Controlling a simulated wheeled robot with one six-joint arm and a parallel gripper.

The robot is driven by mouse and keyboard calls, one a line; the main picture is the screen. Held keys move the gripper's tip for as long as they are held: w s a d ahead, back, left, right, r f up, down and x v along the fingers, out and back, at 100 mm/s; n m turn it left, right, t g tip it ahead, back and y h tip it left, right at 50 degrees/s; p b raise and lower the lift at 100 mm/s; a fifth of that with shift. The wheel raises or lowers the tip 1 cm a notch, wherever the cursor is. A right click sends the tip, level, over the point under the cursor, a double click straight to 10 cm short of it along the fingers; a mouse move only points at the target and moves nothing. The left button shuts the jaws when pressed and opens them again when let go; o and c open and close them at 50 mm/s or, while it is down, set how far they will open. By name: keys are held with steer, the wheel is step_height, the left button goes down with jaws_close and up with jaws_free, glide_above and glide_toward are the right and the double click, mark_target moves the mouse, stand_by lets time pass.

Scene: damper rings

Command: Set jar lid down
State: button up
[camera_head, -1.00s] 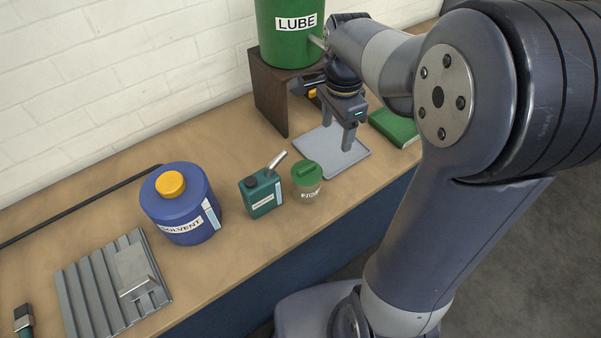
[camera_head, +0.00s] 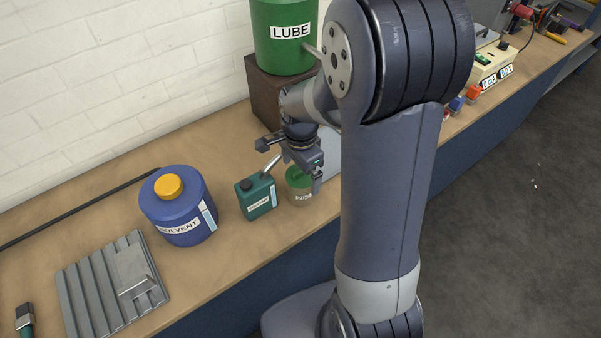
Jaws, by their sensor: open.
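The jar (camera_head: 301,195) is a small see-through one with a label. It stands on the bench, right of the teal oil can. Its green lid (camera_head: 296,177) is on top of the jar and partly hidden by my gripper. My gripper (camera_head: 312,182) points down, right over the jar, with its fingers open. One finger shows at the lid's right side; the other is hard to make out. I cannot tell whether the fingers touch the lid.
A teal oil can (camera_head: 257,196) with a spout stands close left of the jar. Further left are a blue solvent drum (camera_head: 180,210) and a ribbed grey plate (camera_head: 90,290). A green LUBE tank (camera_head: 285,45) stands on a brown stand (camera_head: 270,98) behind. A grey tray (camera_head: 331,150) is partly hidden by my arm.

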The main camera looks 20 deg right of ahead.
mark_target(303, 177)
steer(key=shift+c, duration=0.2)
steer(key=c, duration=1.1)
steer(key=shift+r, duration=0.2)
steer(key=shift+r, duration=0.25)
steer(key=r, duration=0.1)
steer(key=r+b, duration=0.1)
steer(key=shift+s+d+r, duration=0.15)
steer(key=shift+s+r, duration=0.15)
steer(key=shift+s, duration=0.05)
steer(key=s+d+b, duration=0.1)
steer(key=s, duration=0.4)
steer(key=s+d+b, duration=0.1)
steer(key=s+d, duration=0.1)
steer(key=s, duration=0.4)
steer(key=s+d+b, duration=0.1)
steer(key=s+d, duration=0.1)
steer(key=s, duration=0.3)
steer(key=shift+s+d, duration=0.15)
steer(key=shift+s, duration=0.1)
steer(key=shift+w+r, duration=0.1)
